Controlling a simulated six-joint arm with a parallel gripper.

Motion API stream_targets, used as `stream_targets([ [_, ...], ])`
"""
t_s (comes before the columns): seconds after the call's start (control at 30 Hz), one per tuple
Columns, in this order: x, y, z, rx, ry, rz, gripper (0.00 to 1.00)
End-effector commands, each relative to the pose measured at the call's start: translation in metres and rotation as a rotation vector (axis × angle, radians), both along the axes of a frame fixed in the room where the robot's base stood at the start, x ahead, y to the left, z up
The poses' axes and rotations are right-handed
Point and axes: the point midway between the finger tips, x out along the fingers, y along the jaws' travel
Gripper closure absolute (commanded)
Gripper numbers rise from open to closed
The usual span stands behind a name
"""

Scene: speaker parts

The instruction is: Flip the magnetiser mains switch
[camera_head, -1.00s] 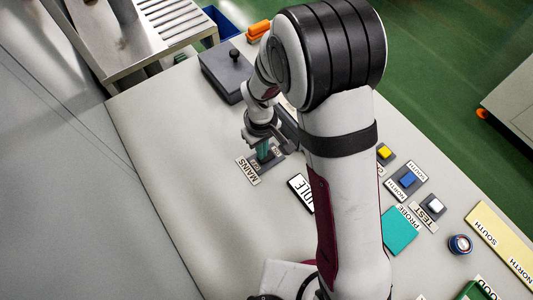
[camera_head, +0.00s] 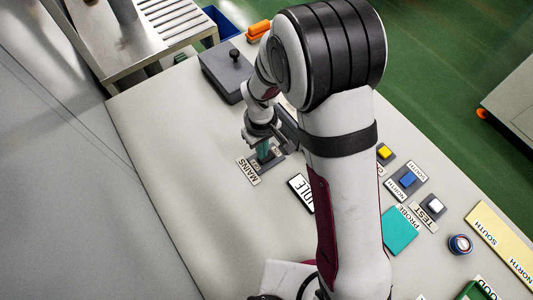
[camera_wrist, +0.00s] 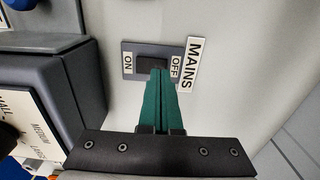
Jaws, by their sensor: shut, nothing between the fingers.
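The mains switch is a black rocker (camera_wrist: 152,65) on a grey plate (camera_wrist: 130,47), with an ON label (camera_wrist: 128,63) at its left end and an OFF label (camera_wrist: 176,65) at its right end in the wrist view. The MAINS label (camera_wrist: 192,63) lies beside the OFF end. My gripper (camera_wrist: 160,74) is shut and empty, its green fingertips over the rocker and hiding part of it. I cannot tell whether they touch it. In the head view my gripper (camera_head: 263,156) is over the switch, next to the MAINS label (camera_head: 249,171).
A dark box with a black knob (camera_head: 222,75) stands behind the switch. An IDLE display (camera_head: 301,192) lies to the right, partly behind my arm. Yellow (camera_head: 384,151), blue (camera_head: 407,179) and white (camera_head: 436,206) buttons are farther right. The table left of the switch is clear.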

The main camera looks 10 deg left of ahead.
Motion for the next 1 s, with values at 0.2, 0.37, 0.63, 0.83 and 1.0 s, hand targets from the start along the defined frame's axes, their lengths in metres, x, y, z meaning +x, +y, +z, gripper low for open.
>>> stream_targets([
  [0.2,0.000,0.000,-0.003,-0.001,0.001,0.000,1.00],
  [0.37,0.000,0.000,-0.005,0.000,0.001,-0.001,1.00],
  [0.63,0.000,0.000,-0.009,0.000,0.000,0.000,1.00],
  [0.83,0.000,0.000,-0.012,0.000,0.000,0.000,1.00],
  [1.0,0.000,0.000,-0.015,-0.001,0.001,0.000,1.00],
])
